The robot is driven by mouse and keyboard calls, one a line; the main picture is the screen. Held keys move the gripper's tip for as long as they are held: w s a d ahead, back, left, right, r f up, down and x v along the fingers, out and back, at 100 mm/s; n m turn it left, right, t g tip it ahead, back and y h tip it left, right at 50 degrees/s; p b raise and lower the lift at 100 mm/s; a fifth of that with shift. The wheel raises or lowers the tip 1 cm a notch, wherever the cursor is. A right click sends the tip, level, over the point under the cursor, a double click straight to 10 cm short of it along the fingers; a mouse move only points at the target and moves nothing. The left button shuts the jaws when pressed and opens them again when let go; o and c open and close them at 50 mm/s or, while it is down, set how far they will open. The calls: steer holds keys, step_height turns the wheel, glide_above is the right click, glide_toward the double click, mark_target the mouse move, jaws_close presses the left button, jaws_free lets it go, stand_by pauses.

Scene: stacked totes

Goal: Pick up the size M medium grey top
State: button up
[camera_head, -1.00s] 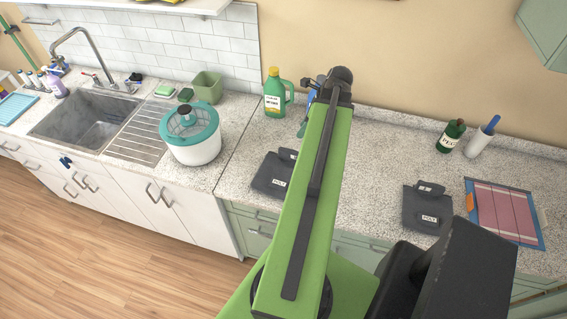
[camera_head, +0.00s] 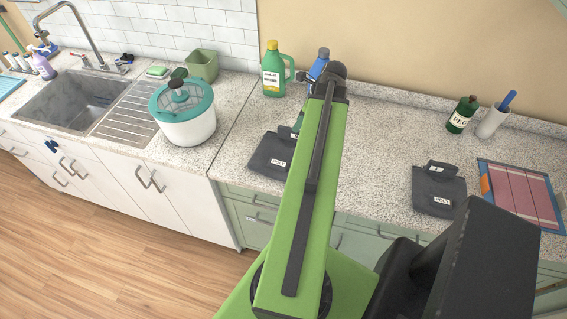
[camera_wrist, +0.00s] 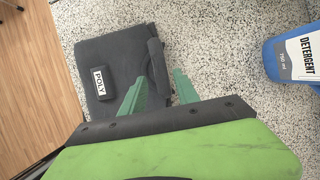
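Two dark grey folded tops lie on the speckled counter, one on the left (camera_head: 271,155) and one on the right (camera_head: 438,192). Both carry a white "POLY" label; the right one also has a small white tag at its collar, too small to read. The left top's collar end is partly hidden by my arm in the head view. In the wrist view, a dark grey top (camera_wrist: 128,45) lies just beyond my gripper (camera_wrist: 160,74). Its green fingers are apart and empty, near the raised collar strip; I cannot tell whether they touch it.
A blue detergent bottle (camera_wrist: 296,52) stands right of the gripper in the wrist view. A green bottle (camera_head: 273,80) stands by the wall. Counter between the tops is clear.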

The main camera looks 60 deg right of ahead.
steer(key=b+x, duration=0.4)
steer(key=x, duration=0.1)
steer(key=shift+w+f+b, duration=0.2)
steer(key=shift+b, duration=0.2)
steer(key=shift+r, duration=0.2)
jaws_close()
stand_by(0.8)
